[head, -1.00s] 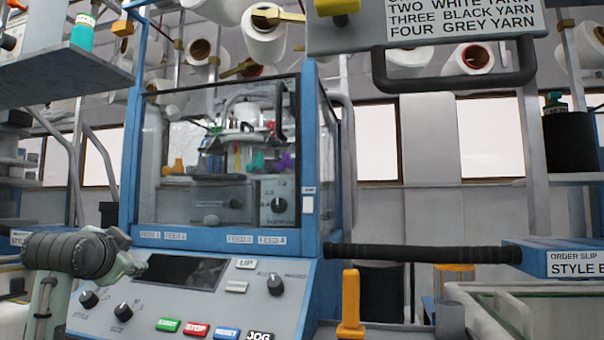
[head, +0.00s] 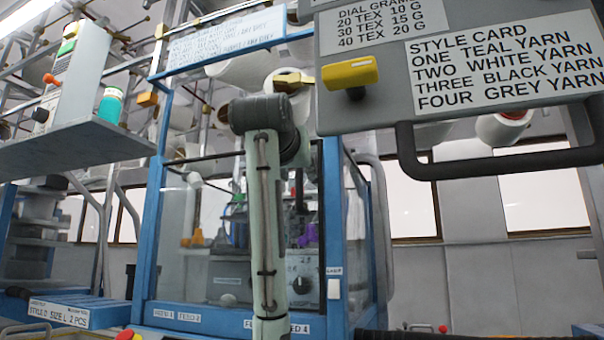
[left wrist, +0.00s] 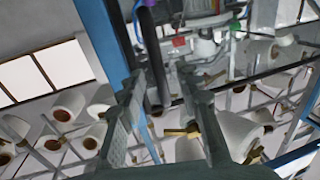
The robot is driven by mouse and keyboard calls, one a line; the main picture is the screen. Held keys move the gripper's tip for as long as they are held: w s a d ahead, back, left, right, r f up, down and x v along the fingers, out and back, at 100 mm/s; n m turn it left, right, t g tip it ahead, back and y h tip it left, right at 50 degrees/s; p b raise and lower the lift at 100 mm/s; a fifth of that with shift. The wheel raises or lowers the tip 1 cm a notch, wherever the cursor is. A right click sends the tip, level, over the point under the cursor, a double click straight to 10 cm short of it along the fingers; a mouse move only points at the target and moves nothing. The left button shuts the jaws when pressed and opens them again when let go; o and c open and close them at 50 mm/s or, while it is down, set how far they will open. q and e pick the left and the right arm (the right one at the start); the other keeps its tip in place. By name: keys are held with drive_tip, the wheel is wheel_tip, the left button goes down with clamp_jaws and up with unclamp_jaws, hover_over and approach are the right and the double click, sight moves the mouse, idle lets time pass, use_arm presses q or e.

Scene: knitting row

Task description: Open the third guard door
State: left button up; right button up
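One guard door (head: 205,235) shows in the head view, a clear panel in a blue frame on the machine; it looks shut. I cannot tell whether it is the third one. Its dark upright handle (head: 299,187) is near the upper right, partly behind my left arm. My left gripper (head: 304,152) is raised in front of the door's upper right, its fingers mostly hidden there. In the left wrist view its two fingers (left wrist: 160,76) are apart, with a black bar (left wrist: 152,50), probably the handle, between or just beyond them. I cannot tell whether they touch. My right gripper is out of view.
A grey board with a style card (head: 505,65), a yellow knob (head: 350,74) and a dark handle (head: 500,165) hangs close at the upper right. A grey shelf (head: 75,155) with a teal-labelled bottle (head: 111,104) juts out at left. Yarn cones (head: 505,127) are behind.

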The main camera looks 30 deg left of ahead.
sight(299, 175)
use_arm(q)
drive_tip(key=shift+x, duration=1.5)
drive_tip(key=shift+c, duration=0.5)
clamp_jaws()
